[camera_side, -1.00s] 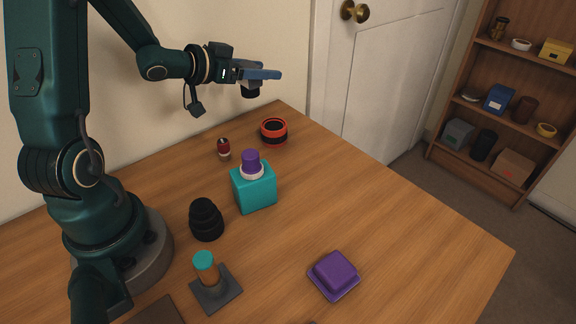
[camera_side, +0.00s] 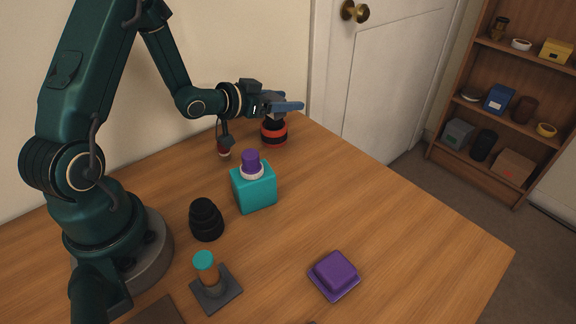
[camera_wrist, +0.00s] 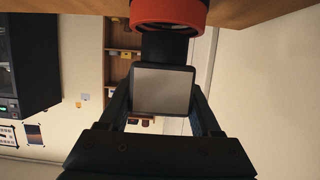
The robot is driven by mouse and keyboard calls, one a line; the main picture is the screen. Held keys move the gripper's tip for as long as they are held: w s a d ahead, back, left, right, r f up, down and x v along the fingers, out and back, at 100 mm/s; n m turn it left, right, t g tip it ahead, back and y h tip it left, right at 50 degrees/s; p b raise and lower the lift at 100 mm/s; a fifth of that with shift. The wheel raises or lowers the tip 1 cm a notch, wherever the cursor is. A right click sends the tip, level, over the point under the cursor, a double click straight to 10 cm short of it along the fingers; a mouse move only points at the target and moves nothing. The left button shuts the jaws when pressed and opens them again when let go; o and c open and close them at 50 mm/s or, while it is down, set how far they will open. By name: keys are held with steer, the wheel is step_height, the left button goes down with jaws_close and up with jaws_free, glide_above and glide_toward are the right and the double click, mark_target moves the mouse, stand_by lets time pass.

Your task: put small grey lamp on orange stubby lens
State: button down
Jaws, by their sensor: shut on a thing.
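The small grey lamp (camera_wrist: 163,91) has a pale grey square face in a dark frame, with a black block on the side toward the lens. My gripper (camera_wrist: 163,100) is shut on it; in the side view my gripper (camera_side: 283,107) is directly over the orange stubby lens. The orange stubby lens (camera_side: 273,138) is a short black cylinder with orange-red bands, standing at the table's far edge. Its orange rim shows in the wrist view (camera_wrist: 168,12). The lamp's black part appears to meet the lens top; whether it touches is unclear. The lamp hides part of the lens top.
A small red and white piece (camera_side: 224,152) stands left of the lens, partly behind my wrist's hanging part. A teal block (camera_side: 254,190) with a purple-topped piece stands nearer. A black stepped lens (camera_side: 206,220) and a purple block (camera_side: 335,273) are farther forward. The table's right side is clear.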

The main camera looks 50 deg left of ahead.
steer(key=shift+f, duration=0.2)
steer(key=shift+c, duration=0.4)
jaws_free()
steer(key=shift+r, duration=0.1)
steer(key=shift+r, duration=0.2)
steer(key=v, duration=0.7)
steer(key=shift+s, duration=0.25)
